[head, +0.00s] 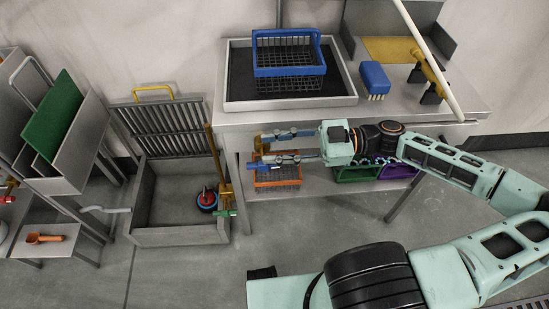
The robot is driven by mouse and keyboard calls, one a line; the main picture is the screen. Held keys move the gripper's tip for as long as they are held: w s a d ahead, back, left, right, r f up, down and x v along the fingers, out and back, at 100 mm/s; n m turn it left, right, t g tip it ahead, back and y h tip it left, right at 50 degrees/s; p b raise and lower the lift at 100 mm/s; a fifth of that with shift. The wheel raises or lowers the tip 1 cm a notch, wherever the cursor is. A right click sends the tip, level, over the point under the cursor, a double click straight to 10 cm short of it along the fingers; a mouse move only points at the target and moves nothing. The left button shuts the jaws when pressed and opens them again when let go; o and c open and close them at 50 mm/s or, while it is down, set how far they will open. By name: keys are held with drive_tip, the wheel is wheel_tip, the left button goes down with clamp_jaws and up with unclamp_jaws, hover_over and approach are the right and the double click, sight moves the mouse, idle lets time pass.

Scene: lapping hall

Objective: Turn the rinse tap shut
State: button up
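A brass standpipe (217,165) rises at the right side of the grey wash basin. A small green handle (226,212) sits low on it, at the basin's right edge. Which fitting is the rinse tap is not clear from this view. My gripper (262,150) points left in front of the bench edge, right of the standpipe. Its two fingers are spread apart with nothing seen between them. A small blue piece (258,166) shows by the lower fingertip; I cannot tell whether it touches the finger. The green handle is apart from the fingers.
A blue basket (289,56) stands in a tray (290,104) on the bench, beside a blue brush (374,78). Orange (278,181), green (358,174) and purple (398,171) baskets sit on the lower shelf.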

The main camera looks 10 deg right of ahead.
drive_tip(key=shift+r, duration=1.75)
drive_tip(key=shift+s+f, duration=0.1)
